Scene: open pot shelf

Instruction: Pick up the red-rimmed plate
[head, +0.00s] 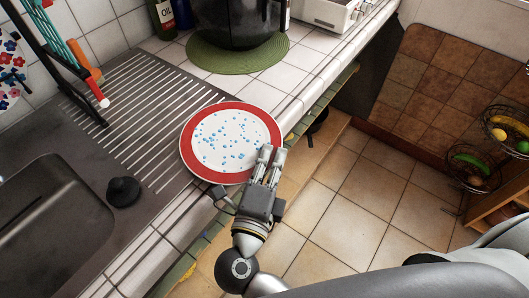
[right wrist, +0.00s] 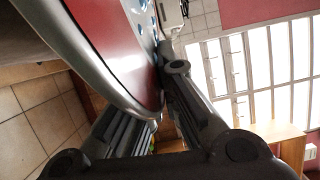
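The red-rimmed plate (head: 232,108), white inside with blue spots, is at the front edge of the counter beside the ribbed drainboard. Its near right part reaches over the counter edge. Whether it rests on the counter or is slightly raised is hard to tell. My right gripper (head: 268,158) is at the plate's near right rim. In the right wrist view the red rim (right wrist: 108,45) passes between the fingers (right wrist: 158,100), which close in on both faces of it. The finger under the plate is partly hidden by it. My left gripper is not in view.
A black sink (head: 50,225) with a black stopper (head: 123,191) lies to the left. A dark pot (head: 235,22) stands on a green mat (head: 240,60) behind the plate. Bottles (head: 163,20) stand at the back. Wire fruit baskets (head: 475,165) are at the right. The tiled floor is clear.

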